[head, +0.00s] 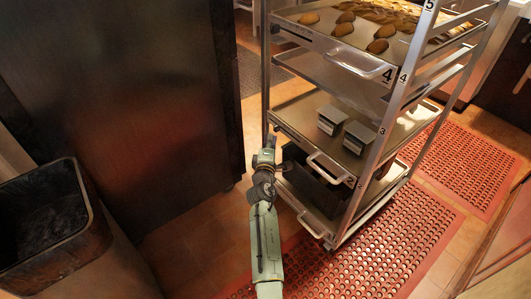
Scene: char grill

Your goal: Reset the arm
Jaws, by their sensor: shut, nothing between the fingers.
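My arm reaches up from the bottom middle of the head view, with pale green links. My gripper (268,150) is at its far end, close to the left front post of a metal tray rack (392,135). It is shut with nothing in it. It looks small here, and I cannot tell whether it touches the rack. The rack holds trays on several levels. The top tray (330,48) carries several brown food pieces. The middle tray (290,118) holds two small grey boxes (345,130). A dark container (305,172) stands on the lowest tray.
A large dark cabinet (130,90) stands at the left. An open dark bin (50,225) is at the lower left. Red perforated mats (375,255) cover the floor under and right of the rack. Bare tile floor (190,245) lies between bin and rack.

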